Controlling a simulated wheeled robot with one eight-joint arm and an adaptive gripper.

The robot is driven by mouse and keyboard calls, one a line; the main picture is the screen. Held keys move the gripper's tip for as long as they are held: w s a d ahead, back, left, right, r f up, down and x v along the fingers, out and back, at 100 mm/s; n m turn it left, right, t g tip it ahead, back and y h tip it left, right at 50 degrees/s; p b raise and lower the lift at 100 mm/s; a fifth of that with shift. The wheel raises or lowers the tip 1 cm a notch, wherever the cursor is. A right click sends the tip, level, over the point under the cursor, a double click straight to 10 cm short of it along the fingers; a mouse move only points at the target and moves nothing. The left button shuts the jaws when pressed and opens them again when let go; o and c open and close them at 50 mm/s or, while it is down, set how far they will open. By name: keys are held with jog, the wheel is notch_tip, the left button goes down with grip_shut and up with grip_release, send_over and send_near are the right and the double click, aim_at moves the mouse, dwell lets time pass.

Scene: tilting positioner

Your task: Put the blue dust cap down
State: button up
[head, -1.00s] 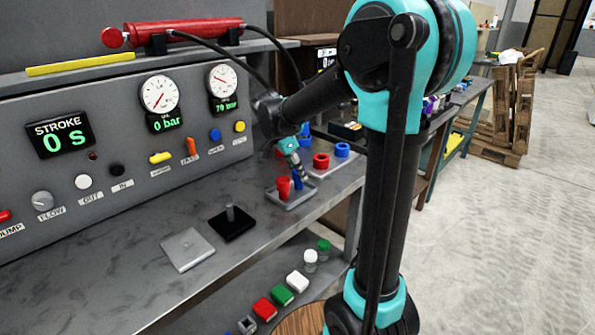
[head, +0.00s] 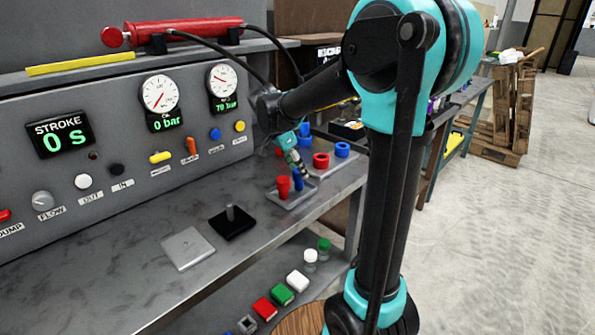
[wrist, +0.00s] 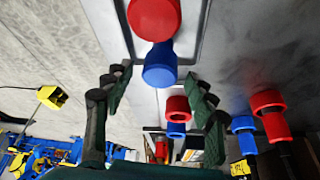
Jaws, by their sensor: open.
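The blue dust cap (head: 298,181) stands in a small grey tray (head: 312,192) on the bench, right beside a red cap (head: 283,188). In the wrist view, the blue dust cap (wrist: 160,66) shows between and beyond my spread fingers, with the red cap (wrist: 154,18) just past it. My gripper (head: 302,173) is close above the tray, pointing down at a slant. In the wrist view, my gripper (wrist: 156,82) is open, with a gap on both sides of the blue cap. The cap's lower end is hidden.
A plate to the right of the tray holds a red ring-shaped piece (head: 321,161) and a blue one (head: 342,150). A black block with a post (head: 231,222) and a flat grey plate (head: 187,248) lie to the left. The control panel (head: 120,130) rises behind the bench.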

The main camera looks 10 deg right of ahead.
jog(key=v, duration=1)
jog(key=shift+r, duration=0.35)
jog(key=shift+a, duration=0.15)
jog(key=shift+s+a, duration=0.1)
jog(key=shift+a, duration=0.5)
